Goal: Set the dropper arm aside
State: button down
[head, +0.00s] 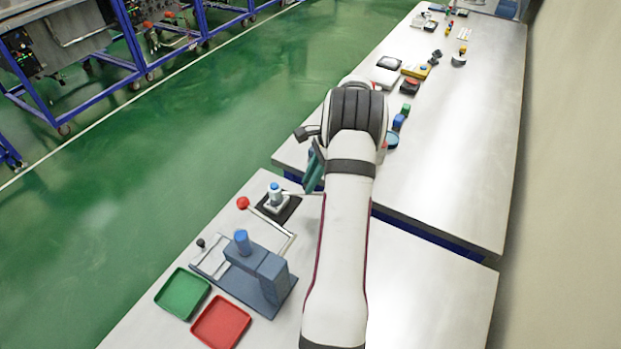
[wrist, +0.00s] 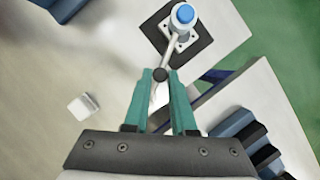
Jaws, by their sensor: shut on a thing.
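The dropper arm is a thin light rod (head: 306,193) that runs right from a white post with a blue cap (head: 276,194) on a black square pad. In the wrist view the rod (wrist: 168,52) runs from the blue-capped post (wrist: 185,15) down to a dark round knob (wrist: 159,75). My gripper (wrist: 161,77) has teal fingers and is shut on this knob, one finger on each side. In the head view my gripper (head: 313,172) is mostly hidden by my own arm, and the knob is hidden.
A grey-blue press (head: 270,272) with a red-knobbed lever (head: 243,203) stands left of my arm. A green tray (head: 183,293) and a red tray (head: 221,322) lie in front. A gap separates the two tables. A small white block (wrist: 83,106) lies on the near table.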

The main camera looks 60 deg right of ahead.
jog(key=shift+s+a+n+g+y, duration=0.2)
jog(key=shift+s+a+n+g, duration=0.3)
jog(key=shift+n, duration=1.35)
jog(key=shift+s+a+n+g+y, duration=0.25)
jog(key=shift+s+n+g, duration=0.45)
jog(key=shift+n, duration=1.2)
jog(key=shift+s+a+n+g+y, duration=0.15)
jog(key=shift+s+a+n+g, duration=0.5)
jog(key=shift+n, duration=1.2)
jog(key=shift+w+d, duration=0.2)
jog(key=c, duration=0.7)
grip_release()
jog(key=v, duration=1.2)
jog(key=shift+w, duration=0.2)
